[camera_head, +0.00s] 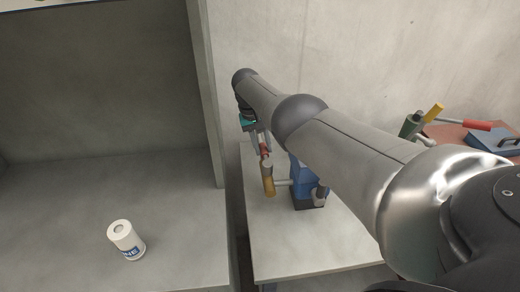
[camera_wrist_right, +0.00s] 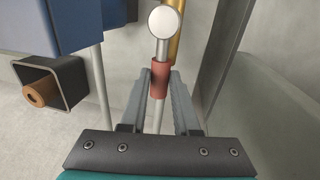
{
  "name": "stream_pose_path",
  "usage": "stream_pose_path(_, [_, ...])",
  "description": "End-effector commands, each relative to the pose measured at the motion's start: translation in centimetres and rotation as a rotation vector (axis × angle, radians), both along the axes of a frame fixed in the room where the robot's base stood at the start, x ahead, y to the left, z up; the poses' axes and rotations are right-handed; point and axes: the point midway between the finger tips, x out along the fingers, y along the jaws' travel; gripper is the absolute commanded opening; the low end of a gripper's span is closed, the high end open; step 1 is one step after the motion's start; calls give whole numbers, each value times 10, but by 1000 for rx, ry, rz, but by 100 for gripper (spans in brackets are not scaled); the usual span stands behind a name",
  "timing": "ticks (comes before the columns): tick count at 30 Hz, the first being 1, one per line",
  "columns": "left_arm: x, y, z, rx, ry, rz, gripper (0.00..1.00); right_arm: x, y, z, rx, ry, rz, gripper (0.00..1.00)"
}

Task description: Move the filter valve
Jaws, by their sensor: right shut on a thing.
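The filter valve has a yellow-brass body (camera_head: 268,184) beside a blue unit (camera_head: 306,182), joined by a short pale pipe. Its lever has a red sleeve (camera_head: 264,149), which also shows in the right wrist view (camera_wrist_right: 160,76), with a round white knob (camera_wrist_right: 164,22) at the end of the rod. My right gripper (camera_head: 259,143) reaches in from above, and its two fingers are shut on the red sleeve, one on each side. The arm hides part of the blue unit. My left gripper is not in view.
A pale table (camera_head: 305,243) carries the blue unit. A grey post (camera_head: 207,90) stands close left of the gripper. A white labelled can (camera_head: 127,240) stands on the left surface. At right are a red-handled lever (camera_head: 463,122) and a blue case (camera_head: 492,140).

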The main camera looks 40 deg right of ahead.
Motion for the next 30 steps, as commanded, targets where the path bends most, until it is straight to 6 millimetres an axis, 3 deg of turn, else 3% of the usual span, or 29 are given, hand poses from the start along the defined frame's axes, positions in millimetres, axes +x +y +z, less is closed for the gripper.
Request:
stream_pose_path(16, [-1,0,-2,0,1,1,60,-1,-3,1,-1,0,-30,0])
stream_pose_path(17, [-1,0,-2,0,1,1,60,-1,-3,1,-1,0,-30,31])
stream_pose_path(18, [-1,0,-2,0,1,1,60,-1,-3,1,-1,0,-30,35])
stream_pose_path(24, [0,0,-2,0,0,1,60,-1,-2,1,-1,0,-27,58])
stream_pose_path(30, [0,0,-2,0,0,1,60,-1,-2,0,0,0,-26,59])
